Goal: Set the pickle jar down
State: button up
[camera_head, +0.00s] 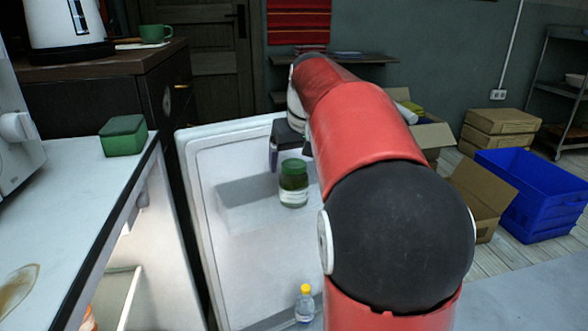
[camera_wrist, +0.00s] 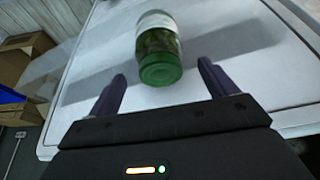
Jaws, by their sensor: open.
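The pickle jar (camera_head: 293,183) is a glass jar with a green lid and a pale label. It stands upright against the inside of the open white fridge door (camera_head: 240,146), by a door shelf (camera_head: 238,207). What its base rests on is hard to tell. In the wrist view the jar (camera_wrist: 160,40) shows lid towards me, beyond and between my fingertips. My gripper (camera_wrist: 161,70) is open, with a dark finger on each side and a gap to the lid. In the head view my gripper (camera_head: 290,148) is just above the lid, partly hidden by my arm.
A bottle with a yellow cap (camera_head: 305,303) stands lower in the door. A green box (camera_head: 123,136) sits on the white top at left. Cardboard boxes (camera_head: 500,122) and a blue crate (camera_head: 532,192) stand on the floor at right.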

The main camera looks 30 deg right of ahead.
jog(key=v, duration=0.6)
jog(key=s+a+f, duration=0.7)
jog(key=s+f, duration=0.1)
jog(key=s, duration=0.3)
jog(key=s+a+f+n+t, duration=0.1)
jog(key=s+a+f, duration=0.7)
jog(key=s, duration=0.3)
jog(key=shift+f+n+y+p, duration=0.3)
jog(key=shift+f+y+p, duration=0.1)
jog(key=shift+f, duration=0.1)
jog(key=shift+s, duration=0.1)
